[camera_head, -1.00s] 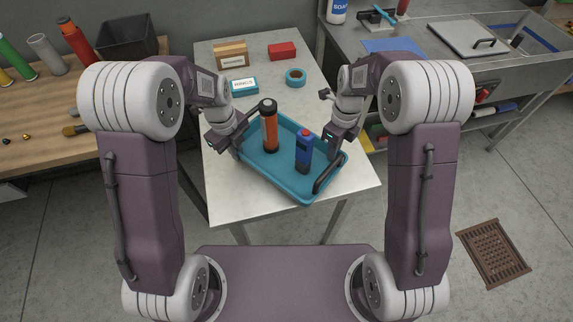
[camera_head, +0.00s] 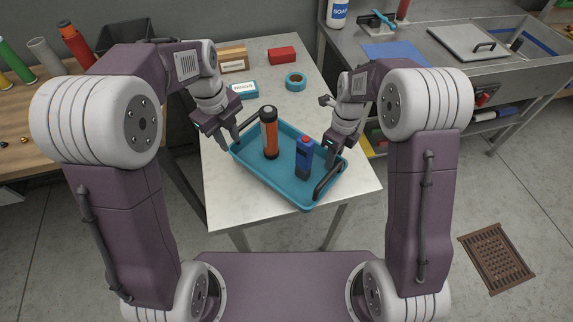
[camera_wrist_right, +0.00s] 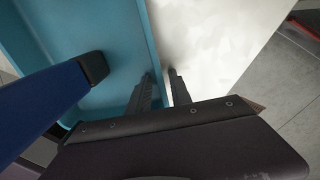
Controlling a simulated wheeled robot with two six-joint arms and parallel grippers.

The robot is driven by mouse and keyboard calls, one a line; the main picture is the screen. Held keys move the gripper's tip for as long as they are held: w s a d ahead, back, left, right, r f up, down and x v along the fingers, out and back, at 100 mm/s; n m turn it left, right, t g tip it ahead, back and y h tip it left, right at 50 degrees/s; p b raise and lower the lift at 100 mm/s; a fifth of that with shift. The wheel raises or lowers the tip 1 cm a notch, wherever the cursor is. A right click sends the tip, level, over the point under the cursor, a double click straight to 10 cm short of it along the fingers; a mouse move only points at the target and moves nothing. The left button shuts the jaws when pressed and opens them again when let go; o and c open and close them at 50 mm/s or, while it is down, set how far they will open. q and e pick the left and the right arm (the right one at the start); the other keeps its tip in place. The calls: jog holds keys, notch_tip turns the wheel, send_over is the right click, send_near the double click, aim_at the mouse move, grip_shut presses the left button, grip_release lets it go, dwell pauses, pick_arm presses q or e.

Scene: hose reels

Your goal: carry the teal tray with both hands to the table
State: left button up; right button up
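The teal tray (camera_head: 268,181) rests on the white table (camera_head: 232,213). My right gripper (camera_head: 334,165) is at the tray's right edge. In the right wrist view, its fingers (camera_wrist_right: 163,85) are apart, one over the tray's inside, one over the table.
A cardboard box (camera_head: 234,61), a red box (camera_head: 282,55), a small teal box (camera_head: 244,88) and a tape roll (camera_head: 296,81) lie at the table's back. A wooden bench (camera_head: 22,130) is at left, a metal sink counter (camera_head: 425,75) at right. A floor drain (camera_head: 496,258) is at lower right.

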pick_arm(q)
notch_tip(320, 180, up, 2)
jog(key=shift+r, duration=0.1)
pick_arm(e)
notch_tip(320, 180, up, 12)
jog(key=shift+w+d, duration=0.3)
jog(key=shift+w, duration=0.1)
pick_arm(q)
jog(key=shift+a, duration=0.1)
